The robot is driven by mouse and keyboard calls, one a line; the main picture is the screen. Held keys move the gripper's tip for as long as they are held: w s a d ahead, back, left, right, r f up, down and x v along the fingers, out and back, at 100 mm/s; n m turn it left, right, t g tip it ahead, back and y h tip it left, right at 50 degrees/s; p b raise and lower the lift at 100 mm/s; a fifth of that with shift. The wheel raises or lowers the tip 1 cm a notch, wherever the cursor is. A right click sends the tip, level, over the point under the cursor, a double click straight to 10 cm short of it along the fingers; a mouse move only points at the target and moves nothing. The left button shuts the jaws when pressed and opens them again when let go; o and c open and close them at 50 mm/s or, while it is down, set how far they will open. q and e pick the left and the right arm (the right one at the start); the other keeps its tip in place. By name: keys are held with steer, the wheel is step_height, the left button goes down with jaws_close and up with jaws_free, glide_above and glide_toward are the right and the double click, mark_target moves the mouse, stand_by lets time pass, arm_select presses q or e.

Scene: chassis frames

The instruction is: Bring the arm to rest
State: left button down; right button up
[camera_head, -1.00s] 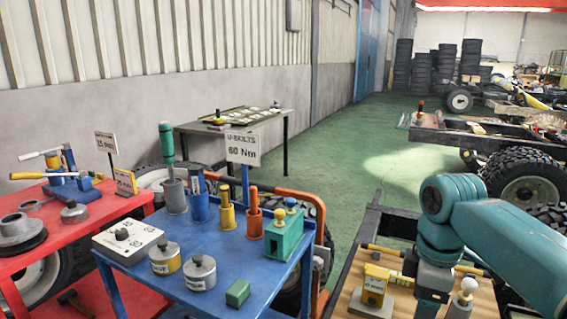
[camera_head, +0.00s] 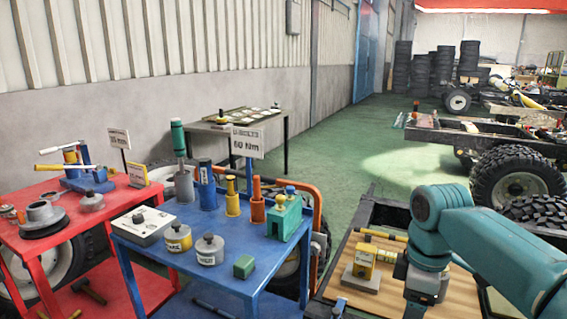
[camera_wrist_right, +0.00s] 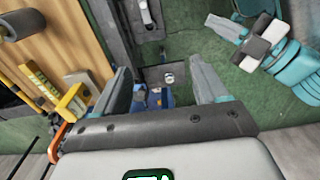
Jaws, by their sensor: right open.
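In the head view my teal right arm (camera_head: 480,235) comes in from the right, above a wooden-topped bench (camera_head: 345,303). Its lower end hangs at the bottom edge, and its fingers are not visible there. In the right wrist view my right gripper (camera_wrist_right: 163,82) is open, its two grey fingers wide apart with nothing held. The wooden top and a yellow block (camera_wrist_right: 72,103) lie to its left. A teal limb with a black-and-white end (camera_wrist_right: 262,42) shows at the upper right; it may be my left arm, but its jaw state is unclear. No left gripper shows in the head view.
A blue cart (camera_head: 215,275) with sockets, tools and a "60 Nm" sign (camera_head: 247,142) stands in the middle. A red cart (camera_head: 80,235) stands left. A yellow fixture (camera_head: 364,262) sits on the wooden top. Green floor (camera_head: 345,150) is clear behind; a wheeled chassis (camera_head: 480,140) stands right.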

arm_select(q)
steer(key=a+f+n+g+y+p, duration=0.2)
steer(key=a+f+n+y+p, duration=0.35)
steer(key=a, duration=1.15)
arm_select(e)
steer(key=s+a+f+m+y, duration=0.1)
steer(key=a+f+m, duration=0.25)
steer(key=f, duration=0.75)
steer(key=s+a+f+m+y, duration=0.15)
steer(key=a+f, duration=0.35)
steer(key=f, duration=0.6)
arm_select(q)
steer(key=s+a+f+n+g+p, duration=0.3)
steer(key=s+a+f+n+p, duration=0.2)
steer(key=s+a, duration=0.5)
steer(key=shift+s+a+f+n+g+h, duration=0.15)
steer(key=shift+a+f+n+g+h, duration=0.2)
steer(key=shift+a+f+n, duration=0.55)
arm_select(e)
steer(key=s+a+f+m, duration=0.1)
steer(key=s+f+m, duration=0.1)
steer(key=s, duration=0.4)
steer(key=s+a+f+m+y, duration=0.1)
steer(key=s+f+m, duration=0.2)
steer(key=s, duration=0.3)
steer(key=s+a+f+m, duration=0.1)
steer(key=s+f+m, duration=0.2)
steer(key=s, duration=0.3)
steer(key=shift+s+m, duration=0.2)
steer(key=shift+m, duration=0.7)
